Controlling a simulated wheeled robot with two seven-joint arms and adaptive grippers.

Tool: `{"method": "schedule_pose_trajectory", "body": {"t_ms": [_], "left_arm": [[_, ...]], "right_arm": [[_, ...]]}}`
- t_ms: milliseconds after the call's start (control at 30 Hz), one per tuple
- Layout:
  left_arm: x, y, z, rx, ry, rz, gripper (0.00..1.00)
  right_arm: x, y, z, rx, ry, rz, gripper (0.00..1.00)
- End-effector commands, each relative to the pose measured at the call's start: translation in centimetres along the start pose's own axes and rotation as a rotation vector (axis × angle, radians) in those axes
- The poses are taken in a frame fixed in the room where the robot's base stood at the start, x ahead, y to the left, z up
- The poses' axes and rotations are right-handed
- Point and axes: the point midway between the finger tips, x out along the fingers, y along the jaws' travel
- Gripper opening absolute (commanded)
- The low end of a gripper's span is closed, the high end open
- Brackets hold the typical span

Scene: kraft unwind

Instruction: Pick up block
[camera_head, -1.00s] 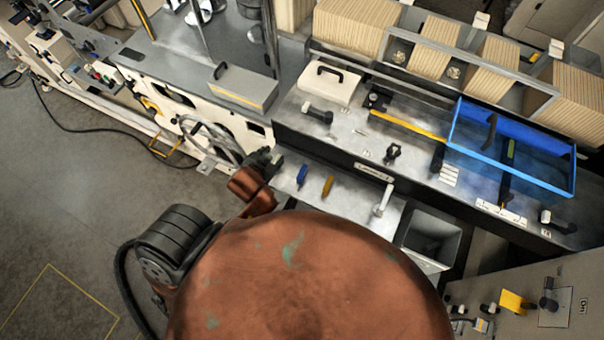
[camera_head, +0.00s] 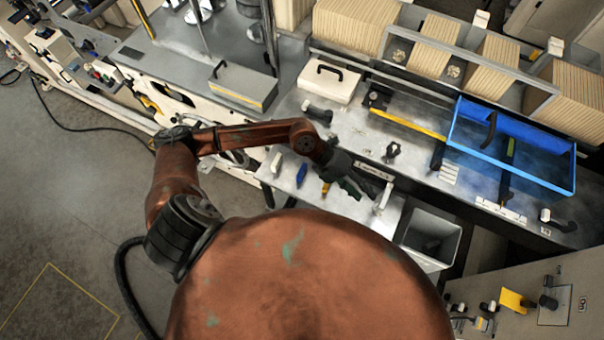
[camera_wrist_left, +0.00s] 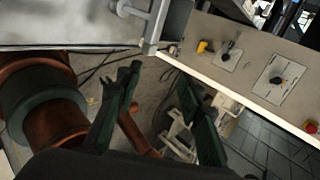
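No block is clear in that view. My right gripper is not in view.
A white upright handle (camera_head: 384,198) stands at the shelf's right end, close to my left gripper. A grey open bin (camera_head: 408,236) is beyond it. A blue tray (camera_head: 460,130) sits on the workbench behind. The wrist view shows a beige control panel (camera_wrist_left: 250,65).

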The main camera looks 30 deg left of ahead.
Motion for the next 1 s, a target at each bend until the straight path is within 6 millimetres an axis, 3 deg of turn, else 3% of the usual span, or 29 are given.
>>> {"method": "schedule_pose_trajectory", "body": {"t_ms": [33, 100, 200, 300, 467, 1000], "left_arm": [[-1.1, 4.5, 1.1, 0.022, 0.006, 0.170, 0.35], [-3.4, 10.1, 2.4, 0.026, 0.009, 0.385, 0.35], [-7.4, 16.0, 4.2, 0.006, -0.007, 0.629, 0.35], [-10.7, 19.2, 5.3, -0.018, -0.026, 0.778, 0.35], [-12.4, 21.3, 5.9, -0.037, -0.038, 0.865, 0.35], [-7.9, 25.8, 5.8, -0.036, -0.035, 0.861, 0.35]], "right_arm": [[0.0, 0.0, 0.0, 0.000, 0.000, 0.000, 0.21], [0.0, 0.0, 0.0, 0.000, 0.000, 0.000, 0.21], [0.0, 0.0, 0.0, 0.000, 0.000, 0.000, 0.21], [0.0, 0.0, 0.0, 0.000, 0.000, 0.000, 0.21], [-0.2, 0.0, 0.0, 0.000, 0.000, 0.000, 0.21], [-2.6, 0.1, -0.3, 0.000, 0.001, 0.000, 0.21]]}}
